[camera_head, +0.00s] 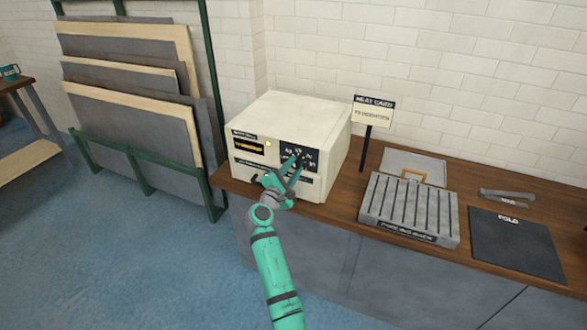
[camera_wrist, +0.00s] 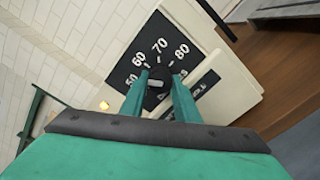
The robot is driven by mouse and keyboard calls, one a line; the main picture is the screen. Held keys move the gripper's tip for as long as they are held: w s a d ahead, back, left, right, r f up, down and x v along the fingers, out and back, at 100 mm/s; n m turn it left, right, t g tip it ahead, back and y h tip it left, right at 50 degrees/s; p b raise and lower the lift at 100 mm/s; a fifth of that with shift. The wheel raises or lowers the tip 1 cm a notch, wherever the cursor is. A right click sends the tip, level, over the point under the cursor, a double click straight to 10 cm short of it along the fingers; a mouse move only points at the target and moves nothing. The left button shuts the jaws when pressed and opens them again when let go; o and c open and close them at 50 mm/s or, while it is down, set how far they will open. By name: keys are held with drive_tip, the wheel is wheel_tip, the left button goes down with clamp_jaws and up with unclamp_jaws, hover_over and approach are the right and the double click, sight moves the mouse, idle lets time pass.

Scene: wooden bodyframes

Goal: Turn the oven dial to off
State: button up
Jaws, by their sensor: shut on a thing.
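The oven (camera_head: 270,112) is a cream box on the wooden counter, with a black dial panel (camera_head: 311,155) on its front. In the wrist view the dial (camera_wrist: 157,83) is a round black knob with a pale mark. Numbers 50, 60, 70 and 80 stand around it on the panel (camera_wrist: 140,50). My gripper (camera_head: 296,162) is at the panel, and in the wrist view its green fingers (camera_wrist: 158,90) are shut on the dial from both sides. Which number the dial points to I cannot tell. No off mark is readable.
A slotted metal rack (camera_head: 410,208) stands right of the oven, with a sign on a post (camera_head: 370,120) behind it. Boards (camera_head: 130,90) lean in a green frame at the left.

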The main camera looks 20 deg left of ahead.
drive_tip(key=n, duration=0.5)
drive_tip(key=shift+n, duration=0.3)
drive_tip(key=n, duration=0.5)
drive_tip(key=shift+f+n, duration=0.1)
drive_tip(key=shift+n, duration=0.3)
drive_tip(key=o, duration=1)
drive_tip(key=shift+o, duration=0.2)
drive_tip(key=s, duration=1)
drive_tip(key=shift+s, duration=0.4)
